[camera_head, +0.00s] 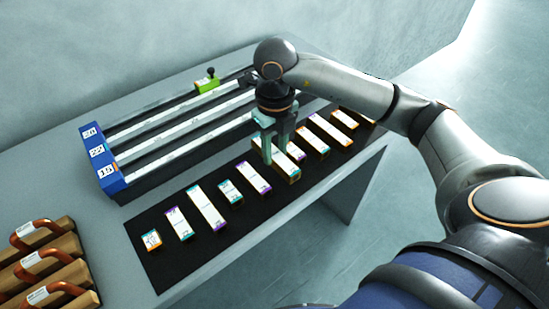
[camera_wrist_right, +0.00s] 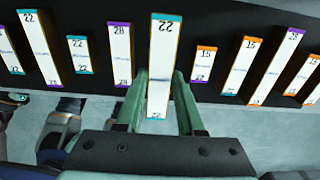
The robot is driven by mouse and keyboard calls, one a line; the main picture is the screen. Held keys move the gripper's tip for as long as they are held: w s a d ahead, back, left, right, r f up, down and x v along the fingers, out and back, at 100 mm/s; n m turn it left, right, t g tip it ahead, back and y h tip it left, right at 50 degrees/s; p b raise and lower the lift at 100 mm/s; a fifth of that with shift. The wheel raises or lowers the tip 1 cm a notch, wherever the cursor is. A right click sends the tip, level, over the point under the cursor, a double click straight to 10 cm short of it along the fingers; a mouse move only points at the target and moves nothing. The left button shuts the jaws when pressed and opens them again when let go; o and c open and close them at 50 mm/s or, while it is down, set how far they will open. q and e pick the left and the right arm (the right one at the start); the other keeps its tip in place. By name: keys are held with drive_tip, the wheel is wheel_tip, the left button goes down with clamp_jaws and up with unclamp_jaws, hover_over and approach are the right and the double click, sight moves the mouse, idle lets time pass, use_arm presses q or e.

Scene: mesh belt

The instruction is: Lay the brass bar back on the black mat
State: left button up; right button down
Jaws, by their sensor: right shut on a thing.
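My right gripper (camera_head: 276,153) is shut on a brass bar (camera_head: 286,166) with a white face, teal ends and the number 22. In the right wrist view the bar (camera_wrist_right: 160,65) stands lengthwise between the two green fingers (camera_wrist_right: 161,104). It looks larger and nearer than its neighbours, and its near end reaches past the mat's edge in that view. Whether it touches the mat is hard to tell. The black mat (camera_head: 192,258) runs along the table's front edge under the gripper. My left gripper is not in view.
Several other labelled bars lie in a row on the mat, close on both sides of the held bar, such as a teal one (camera_head: 230,192). Behind stands a rack with a blue end block (camera_head: 103,160) and a green slider (camera_head: 206,84). Brown blocks with orange handles (camera_head: 38,258) sit lower left.

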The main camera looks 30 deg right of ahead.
sight(274, 151)
drive_tip(key=shift+w+d+f, duration=0.1)
drive_tip(key=shift+w+f, duration=0.3)
drive_tip(key=shift+f, duration=1.5)
drive_tip(key=shift+f, duration=0.1)
drive_tip(key=c, duration=0.5)
unclamp_jaws()
drive_tip(key=shift+f, duration=0.1)
wheel_tip(274, 151, up, 12)
drive_tip(key=shift+r+p, duration=0.2)
drive_tip(key=shift+p, duration=0.45)
